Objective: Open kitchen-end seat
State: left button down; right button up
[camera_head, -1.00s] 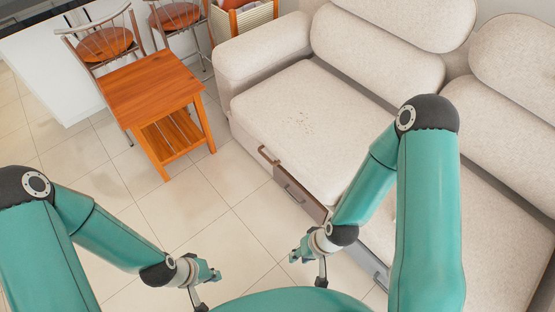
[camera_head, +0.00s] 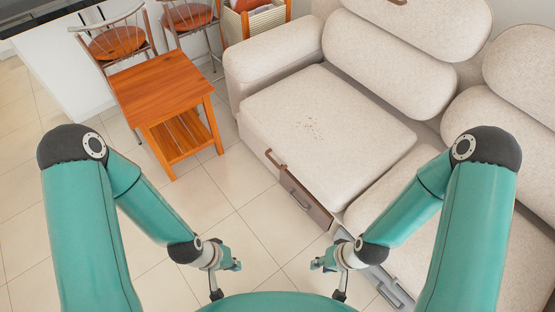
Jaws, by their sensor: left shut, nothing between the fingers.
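The kitchen-end seat (camera_head: 335,125) is the beige sofa cushion nearest the wooden table, with small brown crumbs on top. It lies flat on the sofa base. A brown handle (camera_head: 275,160) sits on its front edge, and a drawer front with a metal handle (camera_head: 299,201) is below. My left gripper (camera_head: 232,264) is shut and empty, low over the floor, well short of the sofa. My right gripper (camera_head: 317,264) is low in front of the sofa, apart from the seat; its fingers are too small to judge.
A wooden side table (camera_head: 160,88) stands left of the sofa. Bar stools (camera_head: 115,44) and a white counter (camera_head: 50,68) are behind it. A second seat (camera_head: 385,210) adjoins on the right. The tiled floor (camera_head: 205,195) before the sofa is clear.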

aim_at(338, 141)
jog(key=z, duration=0.05)
jog(key=i, duration=0.85)
jog(key=u, duration=0.15)
